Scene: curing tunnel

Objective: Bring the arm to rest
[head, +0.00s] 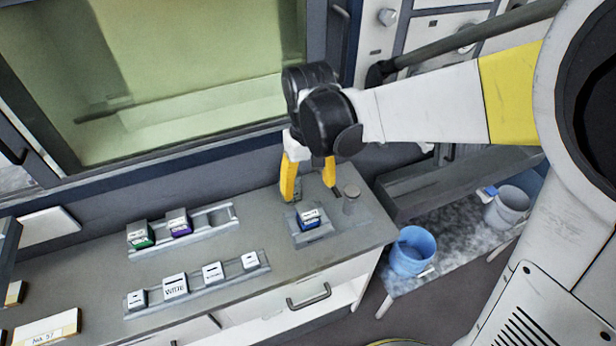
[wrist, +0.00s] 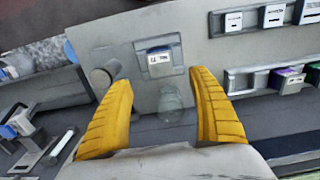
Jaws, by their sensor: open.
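My gripper (head: 309,188) has yellow fingers spread apart with nothing between them. It hangs above the right end of the grey counter (head: 275,255), just behind a small holder with a blue-and-white labelled block (head: 311,218). In the wrist view the fingers of my gripper (wrist: 165,108) frame empty space, and the same block (wrist: 158,60) sits beyond them in its holder. A grey knob-topped post (head: 351,197) stands just right of the holder; it shows in the wrist view left of the block. My white and yellow arm reaches in from the right.
A rear rack (head: 212,220) holds a green and a purple block. A front rack (head: 200,285) holds several white labelled blocks. A large framed window (head: 180,100) stands behind the counter. A blue bucket (head: 411,252) and a grey bucket (head: 508,205) stand at the right.

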